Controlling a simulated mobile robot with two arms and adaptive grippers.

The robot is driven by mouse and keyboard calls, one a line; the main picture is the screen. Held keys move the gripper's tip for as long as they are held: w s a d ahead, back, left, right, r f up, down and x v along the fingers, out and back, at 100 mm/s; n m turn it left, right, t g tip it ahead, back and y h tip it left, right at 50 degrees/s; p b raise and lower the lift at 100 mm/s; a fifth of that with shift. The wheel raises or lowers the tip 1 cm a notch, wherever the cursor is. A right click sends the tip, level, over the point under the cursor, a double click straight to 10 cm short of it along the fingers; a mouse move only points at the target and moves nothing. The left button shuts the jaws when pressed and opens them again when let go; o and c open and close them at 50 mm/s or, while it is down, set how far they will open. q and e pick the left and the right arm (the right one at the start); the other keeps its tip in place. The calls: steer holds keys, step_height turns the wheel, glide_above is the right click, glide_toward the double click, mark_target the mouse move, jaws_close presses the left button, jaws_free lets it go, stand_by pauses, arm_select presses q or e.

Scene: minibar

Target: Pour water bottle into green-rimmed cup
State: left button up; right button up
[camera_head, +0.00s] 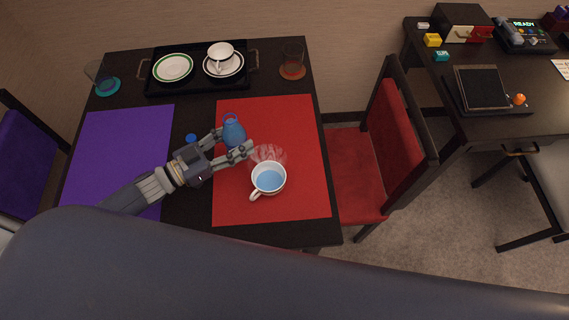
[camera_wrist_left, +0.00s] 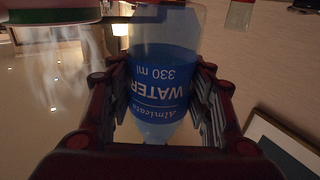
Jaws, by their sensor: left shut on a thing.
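The water bottle (camera_head: 233,133), clear with a blue label, is held between the fingers of my left gripper (camera_head: 235,143), just up and left of the cup in the head view. The bottle also fills the middle of the left wrist view (camera_wrist_left: 163,75), its label lettering upside down, with fingers on both sides. A white cup (camera_head: 256,190) stands on the red mat with blue liquid inside. A green band shows on a cup-like edge (camera_wrist_left: 55,16) at the top left of the wrist view. Pale wisps show by the cup. My right gripper is not in view.
A black tray (camera_head: 200,88) at the back holds a green-rimmed plate (camera_head: 173,67) and a cup on a saucer (camera_head: 222,64). Glasses stand on coasters at both back corners. A blue cap (camera_head: 191,138) lies between the purple mat (camera_head: 115,135) and red mat (camera_head: 300,135).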

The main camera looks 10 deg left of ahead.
arm_select(q)
steer(key=shift+w+d, duration=0.3)
steer(key=shift+s+r, duration=0.1)
steer(key=shift+f, duration=0.2)
steer(key=shift+f+m+b, duration=0.4)
steer(key=shift+m+b, duration=0.25)
steer(key=shift+m, duration=0.85)
steer(key=shift+m+y, duration=0.4)
steer(key=shift+m, duration=0.1)
steer(key=shift+f+m+g+b, duration=0.3)
steer(key=shift+f+m+b, duration=0.3)
steer(key=shift+f+b, duration=0.4)
steer(key=shift+r+y, duration=0.3)
steer(key=shift+m, duration=0.3)
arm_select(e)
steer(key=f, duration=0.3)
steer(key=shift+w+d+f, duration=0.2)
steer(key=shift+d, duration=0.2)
